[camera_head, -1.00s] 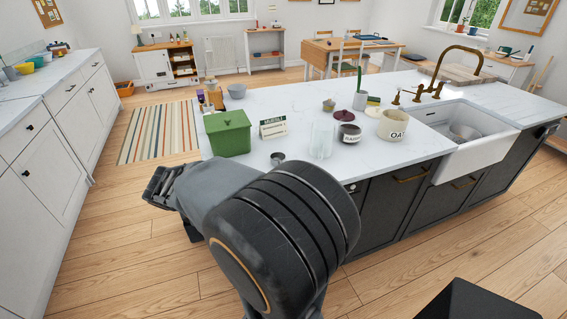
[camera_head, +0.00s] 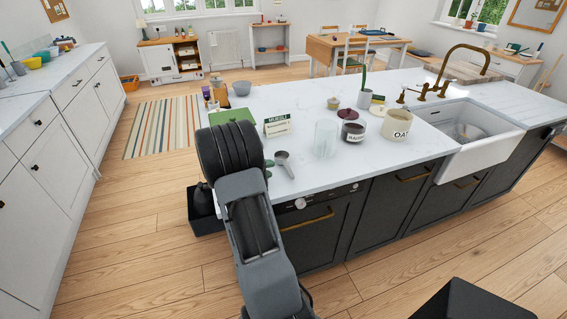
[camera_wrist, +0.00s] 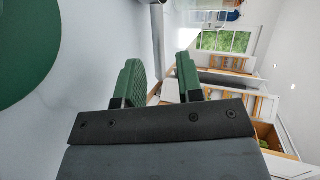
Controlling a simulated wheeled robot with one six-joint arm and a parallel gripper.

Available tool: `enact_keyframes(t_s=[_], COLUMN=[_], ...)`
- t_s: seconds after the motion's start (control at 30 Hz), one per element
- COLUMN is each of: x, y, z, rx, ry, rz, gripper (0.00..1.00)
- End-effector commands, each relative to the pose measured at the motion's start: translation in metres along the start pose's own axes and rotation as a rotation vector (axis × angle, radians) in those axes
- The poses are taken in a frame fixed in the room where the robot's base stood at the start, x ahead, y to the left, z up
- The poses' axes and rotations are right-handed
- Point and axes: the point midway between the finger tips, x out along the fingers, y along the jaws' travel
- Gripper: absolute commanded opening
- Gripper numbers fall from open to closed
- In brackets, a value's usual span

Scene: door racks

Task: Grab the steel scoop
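The steel scoop (camera_head: 284,160) lies on the white island top near its front edge, its handle pointing toward the front. My gripper (camera_head: 268,168) is mostly hidden behind my arm in the head view; a bit of green finger shows just left of the scoop. In the wrist view my gripper (camera_wrist: 159,78) has its two green fingers apart with nothing between them. I cannot clearly make out the scoop in the wrist view.
A green bin (camera_head: 232,116) is partly hidden behind my arm. A recipe sign (camera_head: 277,125), a clear glass jar (camera_head: 325,138) and a labelled dark-lidded jar (camera_head: 353,131) stand behind and right of the scoop. The island front has an oven handle (camera_head: 307,221).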

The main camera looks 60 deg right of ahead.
Motion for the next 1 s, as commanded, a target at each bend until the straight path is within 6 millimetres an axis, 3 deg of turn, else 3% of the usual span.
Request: enact_keyframes(t_s=[0.13, 0.37, 0.7, 1.0], x=[0.019, 0.031, 0.072, 0.08], y=[0.0, 0.0, 0.003, 0.004], z=[0.0, 0.0, 0.002, 0.002], rx=[0.001, 0.003, 0.004, 0.004], ry=[0.002, 0.0, 0.002, -0.001], rz=[0.001, 0.001, 0.003, 0.001], gripper=[0.34, 0.34, 0.34, 0.34])
